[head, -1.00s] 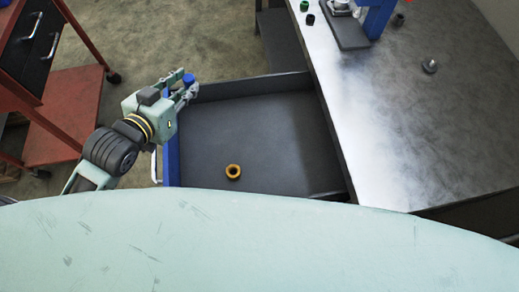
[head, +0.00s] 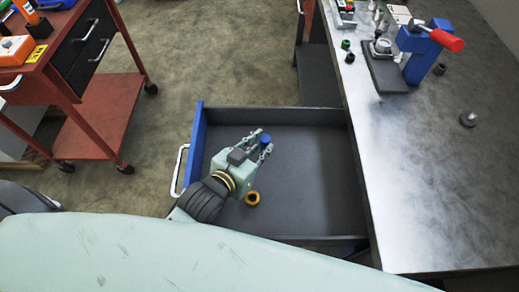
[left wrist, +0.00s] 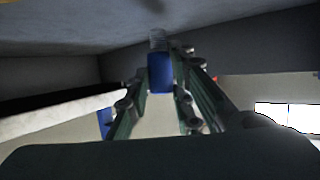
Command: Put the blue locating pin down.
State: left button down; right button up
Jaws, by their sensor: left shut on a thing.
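My left gripper (head: 260,143) is over the open drawer (head: 310,190), in its left half. It is shut on the blue locating pin (head: 266,140), whose blue top shows between the fingertips. In the left wrist view the pin (left wrist: 160,72) is a blue cylinder with a greyish end, held between the two fingers. I cannot tell its height above the drawer floor. My right gripper is not in view.
An orange ring (head: 252,198) lies in the drawer close to my left gripper. The drawer's right half is bare. The workbench (head: 430,190) on the right carries a blue press (head: 425,50) with a red handle and small parts. A red cart (head: 100,115) stands at left.

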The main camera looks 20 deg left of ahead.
pick_arm(q)
jog(key=shift+f, duration=0.75)
jog(key=c, duration=1.5)
grip_release()
jog(key=shift+f, duration=0.1)
jog(key=shift+s, duration=0.1)
jog(key=v, duration=0.7)
jog(key=shift+s+a, duration=0.15)
